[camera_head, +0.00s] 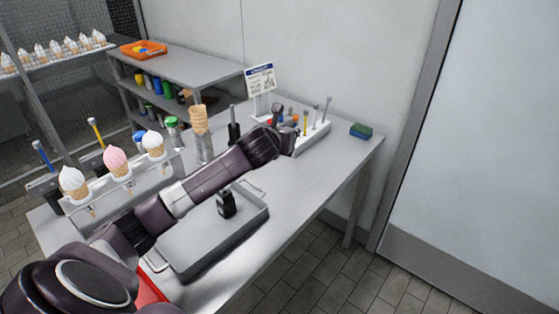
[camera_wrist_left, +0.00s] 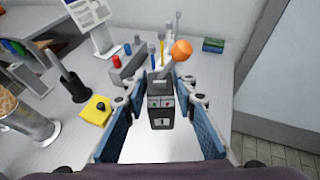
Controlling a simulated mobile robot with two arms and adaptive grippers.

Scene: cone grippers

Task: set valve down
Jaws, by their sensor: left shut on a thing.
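My left gripper (camera_head: 287,137) reaches over the far part of the table, near the tool rack. In the left wrist view, its two blue-padded fingers (camera_wrist_left: 160,97) are shut on a dark grey block (camera_wrist_left: 160,118) marked "1" with small coloured dots, which I take to be the valve. The block is upright between the pads; whether its base touches the table cannot be told. A similar dark block (camera_head: 226,204) stands in the grey tray (camera_head: 185,255) under my arm. My right gripper is not in view.
The tool rack (camera_head: 318,132) holds several upright tools. A sign (camera_head: 261,78) and a green-blue sponge (camera_head: 361,131) are nearby. The right front tabletop is clear.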

